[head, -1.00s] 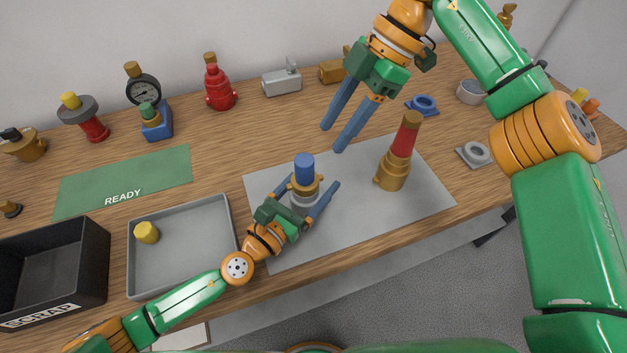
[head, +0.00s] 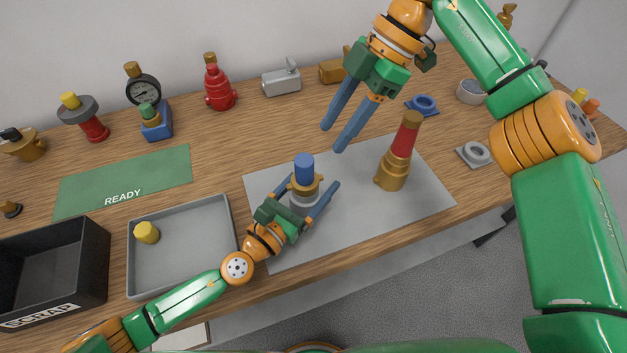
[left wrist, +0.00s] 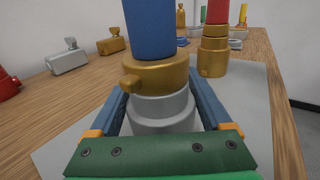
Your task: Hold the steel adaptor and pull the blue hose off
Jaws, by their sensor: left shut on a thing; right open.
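The blue hose (head: 304,168) stands upright in a brass collar (head: 305,188) on top of the steel adaptor (head: 301,199), on the grey mat. The left wrist view shows the hose (left wrist: 150,25), the brass collar with its side stub (left wrist: 158,75) and the pale steel adaptor (left wrist: 162,112) below. My left gripper (head: 312,195) is shut on the steel adaptor, one finger on each side. My right gripper (head: 333,138) is open and empty, above and behind the mat, up and to the right of the hose. The fingers hide part of the adaptor in the head view.
A brass and red fitting (head: 402,150) stands on the grey mat (head: 355,220) to the right. A grey tray (head: 190,245) with a yellow piece lies left, beside the black SCRAP bin (head: 60,265). A green READY mat (head: 125,180) lies behind them. Several valves line the back.

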